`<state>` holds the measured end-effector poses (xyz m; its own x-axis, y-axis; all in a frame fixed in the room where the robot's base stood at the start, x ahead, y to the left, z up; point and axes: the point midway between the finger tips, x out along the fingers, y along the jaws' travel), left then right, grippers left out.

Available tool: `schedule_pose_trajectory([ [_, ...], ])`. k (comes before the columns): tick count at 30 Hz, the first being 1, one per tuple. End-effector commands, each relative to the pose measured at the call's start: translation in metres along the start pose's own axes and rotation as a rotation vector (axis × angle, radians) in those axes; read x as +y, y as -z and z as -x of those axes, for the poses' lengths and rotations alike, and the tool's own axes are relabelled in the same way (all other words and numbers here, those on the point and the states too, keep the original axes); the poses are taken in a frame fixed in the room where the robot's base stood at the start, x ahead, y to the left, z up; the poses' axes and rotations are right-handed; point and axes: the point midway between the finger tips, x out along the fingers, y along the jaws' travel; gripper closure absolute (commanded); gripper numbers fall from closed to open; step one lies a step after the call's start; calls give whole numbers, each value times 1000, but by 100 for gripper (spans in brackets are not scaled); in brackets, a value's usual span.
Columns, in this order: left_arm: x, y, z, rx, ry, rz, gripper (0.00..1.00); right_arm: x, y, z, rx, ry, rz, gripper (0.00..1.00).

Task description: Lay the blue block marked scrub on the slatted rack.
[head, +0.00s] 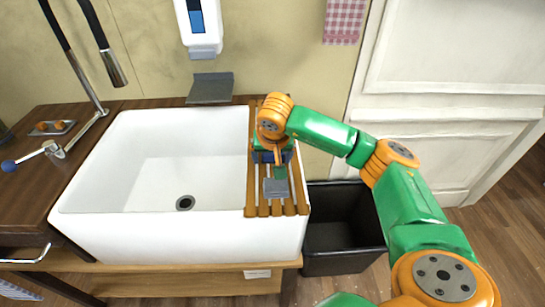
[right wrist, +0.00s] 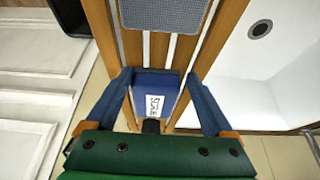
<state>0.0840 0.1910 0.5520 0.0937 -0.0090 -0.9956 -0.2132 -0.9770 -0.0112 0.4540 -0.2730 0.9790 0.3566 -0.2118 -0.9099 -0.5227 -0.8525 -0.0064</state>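The blue block (right wrist: 150,82) with a white label lies on the slatted rack (head: 252,192); the label is too small to read surely. The rack's wooden slats also show in the right wrist view (right wrist: 228,25). My right gripper (right wrist: 158,92) is open, with one blue finger on each side of the block and a small gap to each. In the head view my right gripper (head: 271,158) is low over the middle of the rack and mostly hides the block. My left gripper is not in view.
A grey flat pad (head: 276,188) lies on the rack's near part. The rack spans the right side of a white sink (head: 120,225). A black bin (head: 340,230) stands to the right. A faucet (head: 85,125) is at the left, a soap dispenser (head: 199,25) on the wall.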

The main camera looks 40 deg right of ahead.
Motion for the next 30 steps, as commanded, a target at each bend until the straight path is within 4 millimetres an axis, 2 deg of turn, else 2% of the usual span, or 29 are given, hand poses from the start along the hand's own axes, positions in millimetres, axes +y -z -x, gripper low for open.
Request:
schedule_pose_trajectory([
  [1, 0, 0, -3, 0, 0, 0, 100, 3, -12, -8, -37, -17, 7, 0],
  [6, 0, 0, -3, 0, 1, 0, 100, 3, -12, -9, -38, -19, 6, 0],
  [11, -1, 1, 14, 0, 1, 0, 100, 3, -5, 8, -39, -19, 6, 0],
  [12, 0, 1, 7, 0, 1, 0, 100, 2, -6, 11, -35, -16, 7, 0],
  [14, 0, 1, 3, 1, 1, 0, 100, 1, -5, 24, -30, -13, 6, 0],
  [22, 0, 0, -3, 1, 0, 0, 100, 0, 0, 99, -21, -8, 6, 0],
  [24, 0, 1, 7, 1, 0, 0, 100, 0, 3, 116, -19, -9, 6, 0],
  [30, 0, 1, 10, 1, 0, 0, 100, 1, 1, 127, -23, -11, 4, 0],
])
